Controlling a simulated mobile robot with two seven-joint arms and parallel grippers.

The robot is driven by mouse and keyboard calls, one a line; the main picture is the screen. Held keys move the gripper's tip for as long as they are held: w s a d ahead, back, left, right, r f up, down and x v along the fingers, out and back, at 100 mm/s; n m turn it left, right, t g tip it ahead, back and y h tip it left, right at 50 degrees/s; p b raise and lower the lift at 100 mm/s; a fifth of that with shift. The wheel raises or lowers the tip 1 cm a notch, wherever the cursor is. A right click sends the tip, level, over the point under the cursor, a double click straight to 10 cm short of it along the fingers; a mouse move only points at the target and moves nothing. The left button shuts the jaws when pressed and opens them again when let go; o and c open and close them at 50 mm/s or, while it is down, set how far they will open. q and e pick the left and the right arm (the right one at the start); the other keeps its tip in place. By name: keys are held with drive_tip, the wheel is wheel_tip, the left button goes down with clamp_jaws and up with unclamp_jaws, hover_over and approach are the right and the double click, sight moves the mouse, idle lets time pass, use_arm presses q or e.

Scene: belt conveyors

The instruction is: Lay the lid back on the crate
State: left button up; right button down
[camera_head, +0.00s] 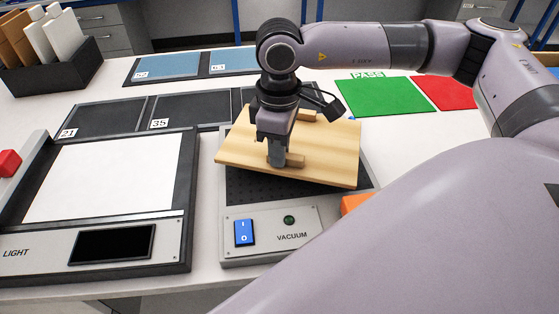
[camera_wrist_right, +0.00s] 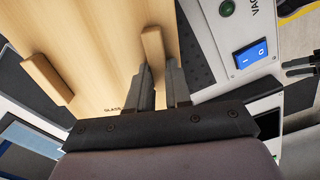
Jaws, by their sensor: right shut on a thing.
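The lid (camera_head: 240,147) is a flat, light wooden board with two wooden cleats and dark lettering, partly hidden, starting "GLASS" in the right wrist view (camera_wrist_right: 100,55). My right gripper (camera_head: 276,160) is shut on the near cleat (camera_head: 295,160), with one finger on each side of it. The far cleat (camera_head: 307,116) is free. The lid is over the black perforated vacuum plate (camera_head: 270,194), turned at an angle to it; its exact height is unclear. No crate can be made out. A dark pronged part, possibly my left gripper (camera_wrist_right: 302,67), shows at the right wrist view's edge.
The light table (camera_head: 100,180) stands left of the vacuum unit (camera_head: 270,235). Numbered dark trays (camera_head: 190,108) and blue pads (camera_head: 175,65) lie behind. Green (camera_head: 385,97) and red (camera_head: 445,92) mats lie right. An orange object (camera_head: 354,203) is partly hidden by my arm.

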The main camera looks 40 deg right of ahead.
drive_tip(key=shift+f, duration=1.75)
drive_tip(key=shift+f, duration=0.15)
drive_tip(key=c, duration=1.5)
unclamp_jaws()
drive_tip(key=shift+f, duration=0.1)
drive_tip(key=o, duration=0.4)
drive_tip(key=shift+o, duration=0.2)
drive_tip(key=shift+r, duration=0.2)
